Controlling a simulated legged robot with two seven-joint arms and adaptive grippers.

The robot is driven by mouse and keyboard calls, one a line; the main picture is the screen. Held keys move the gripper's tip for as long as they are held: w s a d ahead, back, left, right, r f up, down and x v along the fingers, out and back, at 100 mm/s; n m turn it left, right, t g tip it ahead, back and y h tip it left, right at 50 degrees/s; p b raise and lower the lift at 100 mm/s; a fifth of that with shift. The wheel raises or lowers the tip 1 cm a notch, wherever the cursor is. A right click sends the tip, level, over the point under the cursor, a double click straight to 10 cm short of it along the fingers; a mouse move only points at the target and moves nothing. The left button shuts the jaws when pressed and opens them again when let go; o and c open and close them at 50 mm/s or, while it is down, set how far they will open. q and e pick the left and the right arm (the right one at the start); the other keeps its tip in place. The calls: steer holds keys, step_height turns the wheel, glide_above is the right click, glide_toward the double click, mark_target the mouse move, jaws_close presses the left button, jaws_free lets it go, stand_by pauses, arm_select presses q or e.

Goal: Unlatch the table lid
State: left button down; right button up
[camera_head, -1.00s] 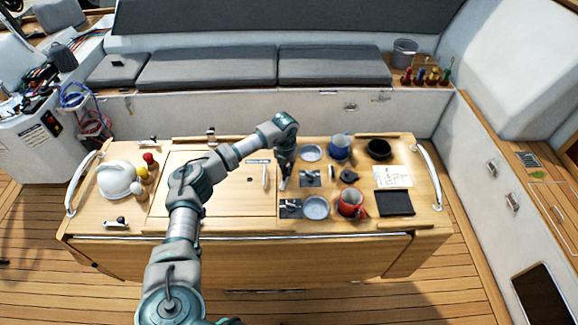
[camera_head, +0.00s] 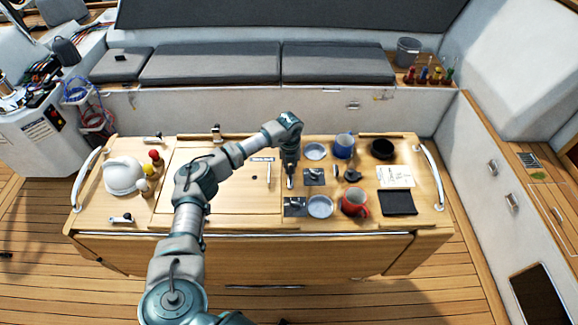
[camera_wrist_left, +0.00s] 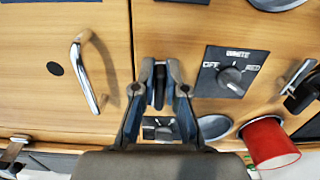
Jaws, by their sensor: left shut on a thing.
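The table lid (camera_head: 235,200) is a flat wooden panel, closed and flush in the tabletop. A chrome handle (camera_head: 268,174) and a small dark round spot lie near its right side. The handle also shows in the left wrist view (camera_wrist_left: 88,75). My left gripper (camera_head: 290,183) points down just right of the lid's right edge. In the left wrist view, my left gripper (camera_wrist_left: 160,72) is shut on a small dark piece (camera_wrist_left: 158,90), likely a latch lever. The fingers hide most of it, so I cannot tell its position. My right gripper is not in view.
Right of the gripper are a rotary switch (camera_wrist_left: 230,76), a red mug (camera_head: 354,203), a blue mug (camera_head: 343,146) and a black bowl (camera_head: 382,149). A white helmet-like object (camera_head: 125,174) and levers (camera_head: 122,219) sit on the left. Curved rails (camera_head: 431,175) flank the table.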

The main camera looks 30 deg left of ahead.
mark_target(290, 172)
arm_select(q)
steer(key=shift+s+d+f, duration=0.45)
steer(key=shift+s+f, duration=0.1)
steer(key=c, duration=1.2)
jaws_free()
steer(key=shift+d, duration=0.1)
steer(key=shift+o, duration=0.2)
steer(key=shift+s+d+r, duration=0.35)
steer(key=shift+s+r, duration=0.15)
steer(key=shift+r, duration=0.2)
steer(key=shift+w+r, duration=0.1)
steer(key=shift+r, duration=0.05)
step_height(290, 172, up, 12)
steer(key=shift+d+f, duration=0.2)
steer(key=shift+d, duration=0.05)
